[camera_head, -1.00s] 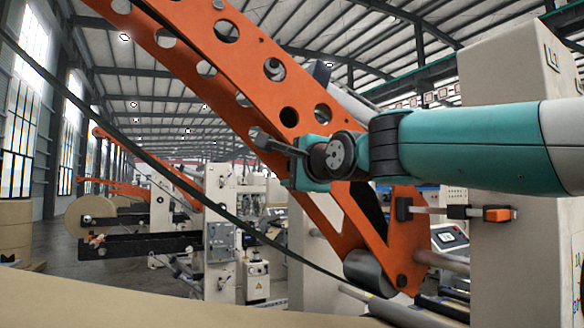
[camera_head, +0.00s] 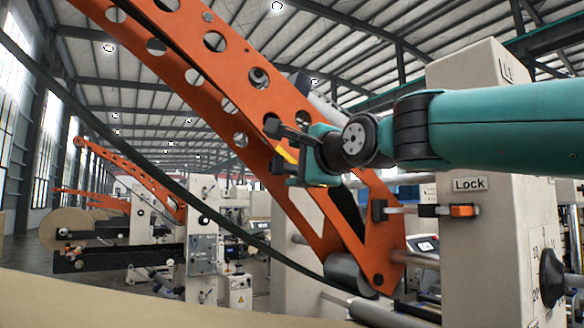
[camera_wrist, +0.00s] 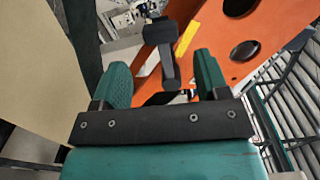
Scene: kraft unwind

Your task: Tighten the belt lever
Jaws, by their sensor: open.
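A black lever with a block-shaped head, which I take as the belt lever (camera_wrist: 160,32), stands out from the orange arm next to a yellow strip. In the wrist view its shaft points down between my two green fingers. My gripper (camera_wrist: 162,78) is open, one finger on each side of the shaft, with a gap visible on both sides. In the head view the lever (camera_head: 287,132) is beside the orange arm (camera_head: 235,90), and my gripper (camera_head: 295,155) is at it. The lever's base is partly hidden by my gripper in the head view.
A black knob with a dial (camera_head: 552,277) is at the right edge. A dark belt (camera_head: 120,145) runs diagonally to a grey roller (camera_head: 350,272). Brown paper (camera_head: 150,300) fills the lower left.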

